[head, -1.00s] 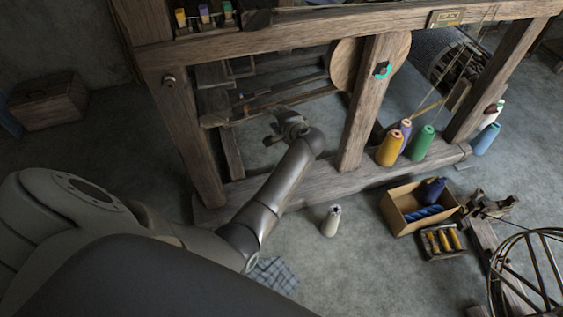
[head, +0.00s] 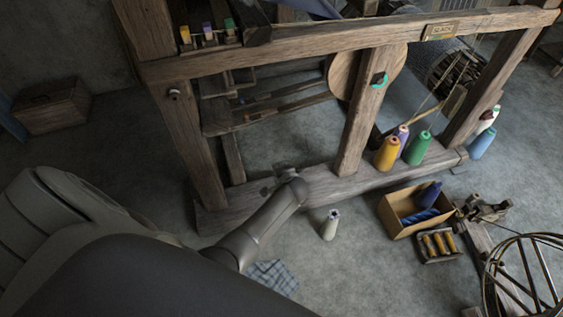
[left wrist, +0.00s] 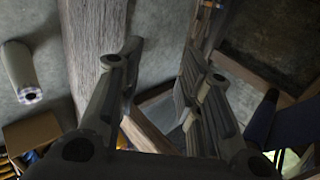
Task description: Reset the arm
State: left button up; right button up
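My left arm comes in from the lower left of the head view. Its left gripper (head: 270,186) is low, in front of the bottom beam of the wooden handloom (head: 250,205). In the left wrist view the two fingers of this gripper (left wrist: 162,62) stand apart with nothing held between them. A wooden beam (left wrist: 95,60) of the loom runs close beside the left finger. I cannot tell whether the gripper touches the beam. My right gripper is not in view.
A white cone (head: 330,225) stands on the floor right of my arm. Yellow (head: 387,153) and green (head: 418,148) cones stand by the loom beam. A cardboard box (head: 405,228) and a bobbin tray (head: 438,245) lie right. A checked cloth (head: 275,274) lies below my forearm.

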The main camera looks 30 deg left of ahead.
pick_arm(q)
jog(key=shift+s+f, duration=0.1)
jog(key=shift+f, duration=0.05)
dwell(0.4)
